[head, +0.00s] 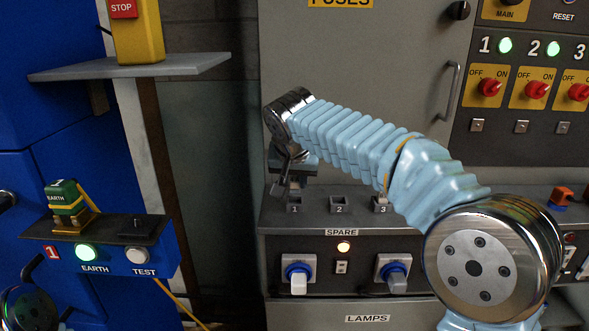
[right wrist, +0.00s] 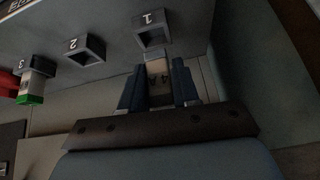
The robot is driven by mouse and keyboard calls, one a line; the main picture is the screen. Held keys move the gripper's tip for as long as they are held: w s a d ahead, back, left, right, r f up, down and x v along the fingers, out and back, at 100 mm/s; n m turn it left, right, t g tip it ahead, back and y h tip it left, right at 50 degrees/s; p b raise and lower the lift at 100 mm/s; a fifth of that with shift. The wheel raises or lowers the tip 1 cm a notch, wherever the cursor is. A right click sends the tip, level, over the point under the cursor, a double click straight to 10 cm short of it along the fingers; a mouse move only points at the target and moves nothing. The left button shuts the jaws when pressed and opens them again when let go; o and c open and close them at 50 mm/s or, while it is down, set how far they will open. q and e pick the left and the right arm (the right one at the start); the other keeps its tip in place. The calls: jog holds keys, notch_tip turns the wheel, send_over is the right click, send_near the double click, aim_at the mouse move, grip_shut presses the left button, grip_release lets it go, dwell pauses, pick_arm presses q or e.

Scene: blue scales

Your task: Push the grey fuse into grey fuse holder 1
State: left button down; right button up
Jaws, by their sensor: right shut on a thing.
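My right gripper (head: 284,188) is above the spare ledge at grey fuse holder 1 (head: 295,204). In the right wrist view its two dark fingers (right wrist: 158,88) are shut on the grey fuse (right wrist: 160,72). The fuse's far end is at the near edge of the square opening of holder 1 (right wrist: 153,36); I cannot tell whether it is inside. In the head view the hand hides the fuse. My left gripper is not in view.
Holder 2 (head: 339,205) looks empty beside holder 1. Holder 3 (head: 381,204) is partly behind my right arm; in the right wrist view a green-tipped piece (right wrist: 35,85) stands by it. A grey cabinet door (head: 365,70) rises behind the ledge.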

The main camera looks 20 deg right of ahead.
aim_at(295, 193)
jog(key=shift+f+b, duration=0.85)
jog(key=shift+f, duration=0.55)
jog(key=shift+s+f+b, duration=0.1)
jog(key=shift+f+b, duration=0.3)
jog(key=shift+f, duration=0.1)
dwell(0.9)
jog(key=shift+s+a+f+b, duration=0.1)
jog(key=shift+f+b, duration=0.25)
jog(key=shift+f, duration=0.15)
jog(key=shift+s+f+b, duration=0.1)
jog(key=shift+f+b, duration=0.2)
jog(key=o, duration=1)
jog(key=shift+o, duration=0.2)
jog(key=shift+r, duration=0.4)
jog(key=p+v, duration=0.1)
jog(key=v, duration=1.4)
jog(key=shift+w+r, duration=0.25)
jog(key=shift+w, duration=0.1)
